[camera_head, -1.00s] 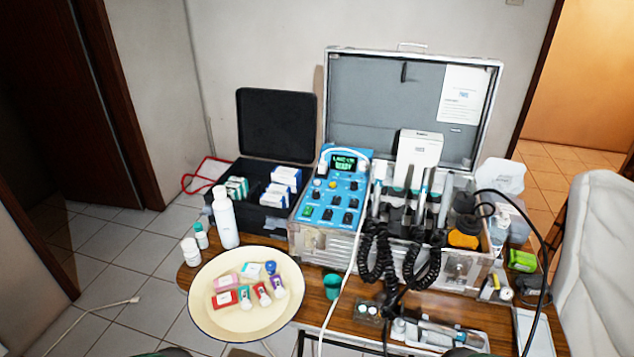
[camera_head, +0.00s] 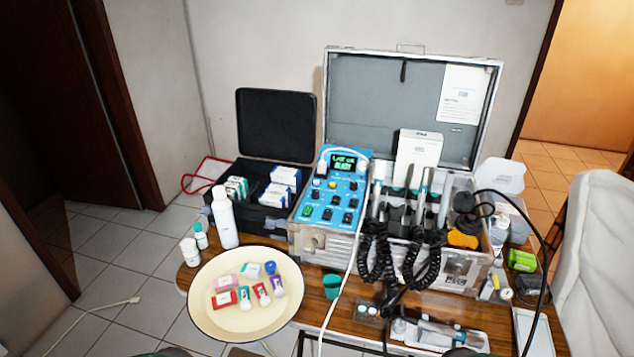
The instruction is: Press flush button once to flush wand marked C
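The portable dental unit stands open in a silver case (camera_head: 414,97) on the wooden table. Its blue control panel (camera_head: 326,209) carries a lit green display (camera_head: 344,162), several dark buttons, a yellow button (camera_head: 332,184) and a green one (camera_head: 307,211). The display text is too small to read surely. Several wands (camera_head: 423,190) stand upright in holders right of the panel, with coiled black cords hanging in front. I cannot make out a C mark on any wand, nor the button labels. Neither gripper shows; only small dark green shapes appear at the bottom edge.
A white bottle (camera_head: 225,218) and an open black case (camera_head: 275,125) stand left of the panel. A white cable runs down in front of the unit. A white chair (camera_head: 605,260) is at right.

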